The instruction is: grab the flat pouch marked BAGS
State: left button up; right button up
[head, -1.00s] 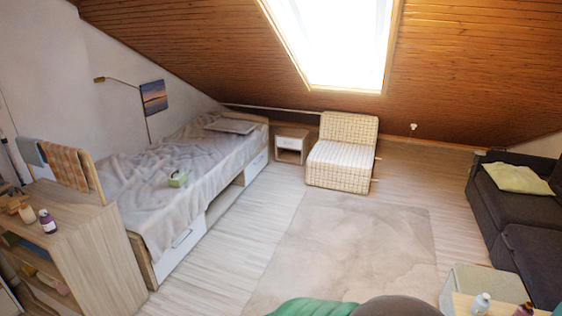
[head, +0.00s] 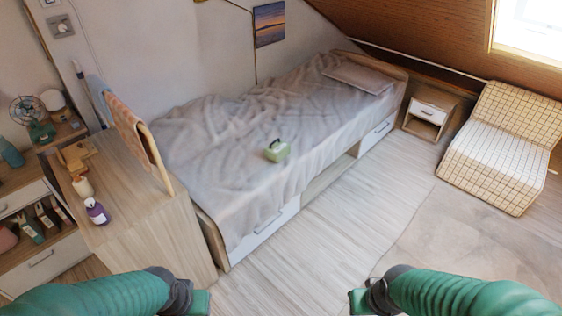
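I cannot make out any pouch marked BAGS, and no lettering is readable. Several small upright packs (head: 45,216) stand in the open shelf of the wooden unit at the left; they are too small to identify. A small green box-like item with a handle (head: 278,151) sits on the bed. My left gripper (head: 197,302) is at the bottom edge, left of centre, away from the bed and shelf. My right gripper (head: 360,300) is at the bottom edge, right of centre, over the floor. Neither visibly touches anything; their fingers are not clear enough to show open or shut.
The bed (head: 312,183) with a grey blanket runs along the wall. A wooden cabinet (head: 140,225) with a purple bottle (head: 97,211) stands at its near end. A nightstand (head: 429,113) and checked chair (head: 504,150) are at the right. The floor (head: 335,235) between is clear.

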aim_at(276, 150)
jog(key=i, duration=0.35)
jog(key=u, duration=0.25)
jog(key=i+l+u, duration=0.9)
jog(key=i+l, duration=0.55)
jog(key=i+l+u, duration=0.1)
jog(key=i+l, duration=0.45)
jog(key=l, duration=0.25)
